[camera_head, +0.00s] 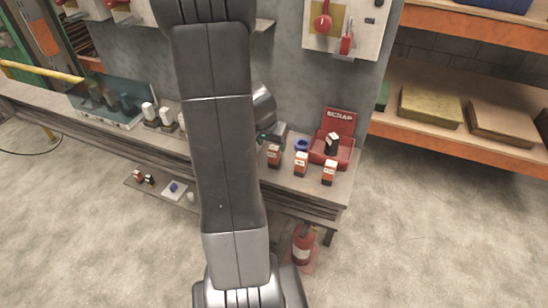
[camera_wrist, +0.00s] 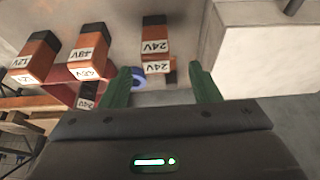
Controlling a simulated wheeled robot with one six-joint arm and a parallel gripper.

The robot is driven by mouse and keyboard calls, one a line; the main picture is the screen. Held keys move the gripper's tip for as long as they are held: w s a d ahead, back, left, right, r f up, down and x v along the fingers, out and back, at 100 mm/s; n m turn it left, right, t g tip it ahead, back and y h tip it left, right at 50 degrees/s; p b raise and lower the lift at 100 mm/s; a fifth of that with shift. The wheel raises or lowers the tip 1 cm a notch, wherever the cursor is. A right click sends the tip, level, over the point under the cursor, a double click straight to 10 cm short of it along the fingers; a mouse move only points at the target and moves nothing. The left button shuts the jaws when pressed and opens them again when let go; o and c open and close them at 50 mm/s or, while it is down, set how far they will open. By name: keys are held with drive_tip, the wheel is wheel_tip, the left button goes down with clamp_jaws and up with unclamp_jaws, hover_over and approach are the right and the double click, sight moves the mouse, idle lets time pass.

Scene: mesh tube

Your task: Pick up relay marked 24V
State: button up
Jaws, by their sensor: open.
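In the wrist view an orange relay with a dark end and a white label reading 24V (camera_wrist: 155,32) stands beyond my gripper (camera_wrist: 162,84), roughly in line with the gap between its fingers. A second 24V label (camera_wrist: 158,67) shows just below it, on an orange piece partly hidden. The green fingers are apart with nothing held between them. Relays marked 48V (camera_wrist: 90,50) and 12V (camera_wrist: 38,57) stand to the left. In the head view, the leftmost front relay (camera_head: 274,155) stands just below my gripper, which my arm partly hides.
A red scrap bin (camera_head: 345,158) holds another relay (camera_head: 332,143). A blue ring (camera_head: 302,145) lies behind the relays and shows close to the left finger in the wrist view (camera_wrist: 138,77). A pale block (camera_wrist: 265,55) stands at right. The bench's right edge is near.

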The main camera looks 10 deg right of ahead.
sight(274, 148)
drive_tip(key=shift+b+x, duration=0.45)
drive_tip(key=shift+x, duration=2.55)
drive_tip(key=shift+s+d, duration=0.1)
drive_tip(key=shift+d, duration=0.1)
drive_tip(key=c, duration=1.1)
